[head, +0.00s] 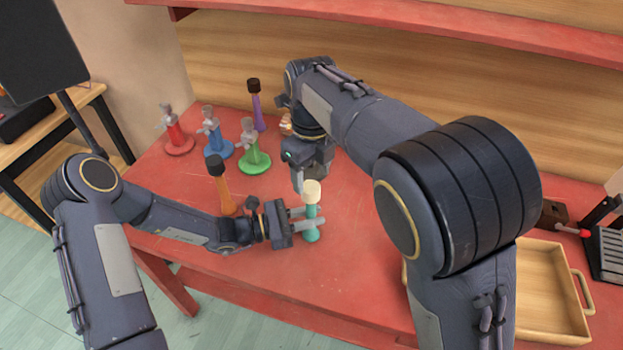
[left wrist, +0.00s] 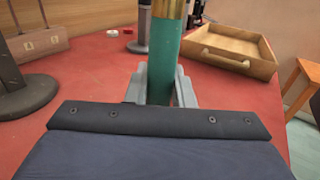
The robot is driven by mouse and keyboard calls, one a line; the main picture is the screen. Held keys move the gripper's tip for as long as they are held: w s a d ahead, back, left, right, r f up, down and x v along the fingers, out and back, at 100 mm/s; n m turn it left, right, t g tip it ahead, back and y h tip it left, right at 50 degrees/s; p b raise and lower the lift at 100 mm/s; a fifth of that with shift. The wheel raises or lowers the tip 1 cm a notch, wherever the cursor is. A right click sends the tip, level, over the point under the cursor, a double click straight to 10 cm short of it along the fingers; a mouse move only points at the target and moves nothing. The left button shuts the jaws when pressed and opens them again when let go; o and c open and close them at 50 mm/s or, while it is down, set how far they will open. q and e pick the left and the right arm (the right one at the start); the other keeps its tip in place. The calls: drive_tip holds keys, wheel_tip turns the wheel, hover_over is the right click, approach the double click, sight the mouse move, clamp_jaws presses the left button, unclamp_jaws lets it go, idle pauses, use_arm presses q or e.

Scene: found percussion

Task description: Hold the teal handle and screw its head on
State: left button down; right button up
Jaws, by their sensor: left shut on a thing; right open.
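The teal handle (head: 311,232) stands upright near the front edge of the red table, with a cream head (head: 311,191) at its top. My left gripper (head: 308,220) is shut around the handle below the head. The handle (left wrist: 163,60) also shows between the left fingers in the left wrist view, where its top is cut off. My right gripper (head: 298,182) is open and points down, right beside the cream head. Its far finger is partly hidden, and I cannot tell whether it touches the head.
An orange handle with a dark head (head: 217,175) stands just behind my left forearm. A purple one (head: 256,108) stands farther back. Red (head: 179,145), blue (head: 218,148) and green (head: 254,160) stands occupy the back left. A wooden tray (head: 578,318) lies at the right.

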drive_tip(key=shift+c, duration=0.4)
drive_tip(key=n, duration=0.5)
drive_tip(key=shift+r, duration=0.1)
drive_tip(key=n, duration=0.5)
drive_tip(key=shift+r, duration=0.2)
drive_tip(key=n, duration=0.5)
drive_tip(key=shift+a+r+n, duration=0.1)
drive_tip(key=shift+r+n, duration=0.05)
drive_tip(key=shift+n, duration=0.15)
drive_tip(key=n, duration=0.2)
drive_tip(key=shift+r+n, duration=0.15)
drive_tip(key=shift+n, duration=0.25)
drive_tip(key=n, duration=0.5)
drive_tip(key=shift+r, duration=0.25)
drive_tip(key=n, duration=0.5)
drive_tip(key=shift+r, duration=0.25)
drive_tip(key=n, duration=0.4)
drive_tip(key=shift+r+n, duration=0.3)
drive_tip(key=shift+n, duration=0.1)
drive_tip(key=n, duration=0.4)
drive_tip(key=shift+w+r, duration=0.1)
drive_tip(key=shift+r, duration=0.1)
